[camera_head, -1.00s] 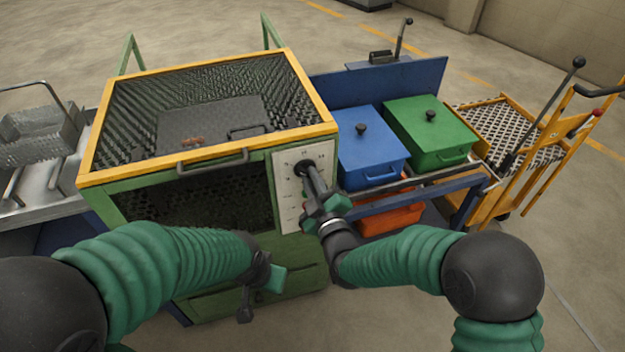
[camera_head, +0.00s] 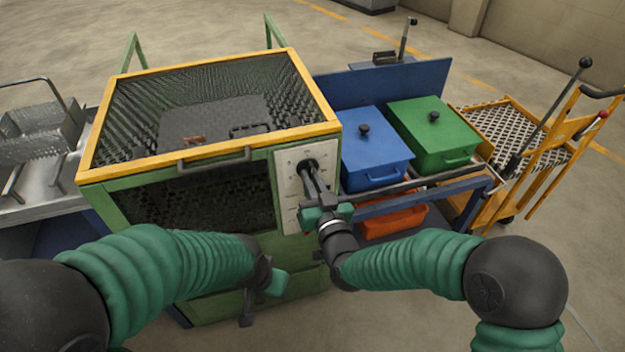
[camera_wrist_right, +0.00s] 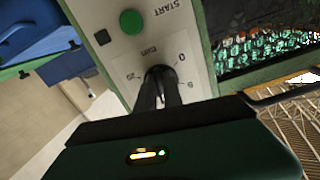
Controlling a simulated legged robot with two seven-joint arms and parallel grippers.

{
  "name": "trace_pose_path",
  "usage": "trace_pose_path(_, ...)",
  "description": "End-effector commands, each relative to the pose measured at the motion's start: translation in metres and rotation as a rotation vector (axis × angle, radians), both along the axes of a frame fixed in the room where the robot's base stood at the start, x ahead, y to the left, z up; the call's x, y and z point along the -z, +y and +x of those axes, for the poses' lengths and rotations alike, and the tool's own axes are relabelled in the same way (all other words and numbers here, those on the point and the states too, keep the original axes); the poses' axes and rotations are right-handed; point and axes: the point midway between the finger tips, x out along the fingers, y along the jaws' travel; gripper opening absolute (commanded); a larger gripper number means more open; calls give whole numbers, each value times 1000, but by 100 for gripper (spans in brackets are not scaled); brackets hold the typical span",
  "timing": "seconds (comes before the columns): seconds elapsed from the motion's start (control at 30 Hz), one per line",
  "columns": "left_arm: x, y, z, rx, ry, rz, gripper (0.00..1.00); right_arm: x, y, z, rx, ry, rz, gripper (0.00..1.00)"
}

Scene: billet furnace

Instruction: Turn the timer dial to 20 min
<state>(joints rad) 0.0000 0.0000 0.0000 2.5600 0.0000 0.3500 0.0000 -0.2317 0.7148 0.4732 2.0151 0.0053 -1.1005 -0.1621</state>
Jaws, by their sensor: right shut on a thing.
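The timer dial (camera_wrist_right: 160,74) is a dark round knob on the pale control panel (camera_head: 290,184) at the front right of the furnace (camera_head: 215,162). In the right wrist view, printed marks and a green START button (camera_wrist_right: 131,21) show on the panel. My right gripper (camera_head: 310,174) is shut on the timer dial, its fingers covering most of it. The dial's pointer and setting are hidden. My left gripper (camera_head: 262,290) is low in front of the furnace, apart from the panel, and its fingers are too unclear to judge.
A blue lidded box (camera_head: 372,160) and a green lidded box (camera_head: 432,135) stand right of the furnace, with an orange bin (camera_head: 393,221) below. A yellow cart (camera_head: 560,150) is at the far right. A metal bench (camera_head: 50,185) stands at the left.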

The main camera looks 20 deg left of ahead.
Motion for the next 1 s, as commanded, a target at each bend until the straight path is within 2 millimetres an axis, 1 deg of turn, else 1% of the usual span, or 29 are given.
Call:
trace_pose_path(0.03,0,0,0,0,0,0,36,-2,1,0,-1,19,39,0)
trace_pose_path(0.43,1,0,0,0,0,0,36,-5,1,1,2,229,356,0)
trace_pose_path(1.0,-4,0,0,0,0,0,36,-8,0,3,7,528,807,0)
